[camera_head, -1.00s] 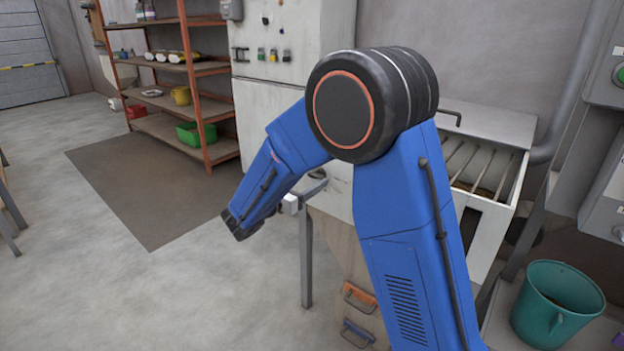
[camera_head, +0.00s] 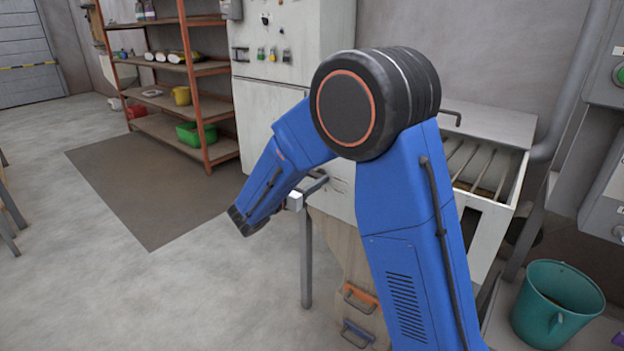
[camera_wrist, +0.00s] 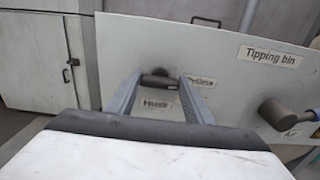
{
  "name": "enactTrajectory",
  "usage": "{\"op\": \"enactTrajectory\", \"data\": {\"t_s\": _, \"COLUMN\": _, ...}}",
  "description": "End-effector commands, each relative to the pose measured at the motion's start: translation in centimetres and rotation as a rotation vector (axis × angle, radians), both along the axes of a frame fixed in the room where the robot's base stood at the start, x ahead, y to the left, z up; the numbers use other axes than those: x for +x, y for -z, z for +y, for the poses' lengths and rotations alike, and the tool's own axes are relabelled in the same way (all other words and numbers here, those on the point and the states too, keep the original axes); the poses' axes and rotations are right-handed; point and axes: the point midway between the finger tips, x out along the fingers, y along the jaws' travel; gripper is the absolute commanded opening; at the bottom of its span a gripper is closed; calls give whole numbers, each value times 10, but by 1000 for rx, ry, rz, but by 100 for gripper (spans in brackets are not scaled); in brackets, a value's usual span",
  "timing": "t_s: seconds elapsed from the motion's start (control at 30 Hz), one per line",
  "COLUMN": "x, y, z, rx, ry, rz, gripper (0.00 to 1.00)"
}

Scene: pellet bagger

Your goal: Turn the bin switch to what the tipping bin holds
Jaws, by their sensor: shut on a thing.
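In the wrist view my gripper (camera_wrist: 158,82) is shut on a dark switch handle (camera_wrist: 157,79) on a pale panel (camera_wrist: 125,45). The "Husk" label (camera_wrist: 157,105) shows between the fingers, and the "Pellets" label (camera_wrist: 203,82) is partly behind the right finger. The "Tipping bin" label (camera_wrist: 270,55) is up and to the right. The fingers hide part of the handle, so I cannot tell its exact pointing. In the head view my gripper (camera_head: 318,184) reaches the white machine. What the tipping bin holds cannot be made out.
A second dark knob (camera_wrist: 275,112) by a partly hidden "Air" label (camera_wrist: 291,133) is at the right. The head view shows a barred hopper (camera_head: 490,170) behind my arm, a teal bucket (camera_head: 555,305) at lower right and a shelf rack (camera_head: 190,90) at the back.

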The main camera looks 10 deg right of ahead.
Motion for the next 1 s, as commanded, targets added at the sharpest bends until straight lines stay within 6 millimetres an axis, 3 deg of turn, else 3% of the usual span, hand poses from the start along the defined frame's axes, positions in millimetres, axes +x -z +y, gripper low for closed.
{"op": "enactTrajectory", "data": {"t_s": 1.0, "x": -2, "y": 1, "z": -1, "rx": 399, "ry": 0, "rz": -549, "gripper": 24}}
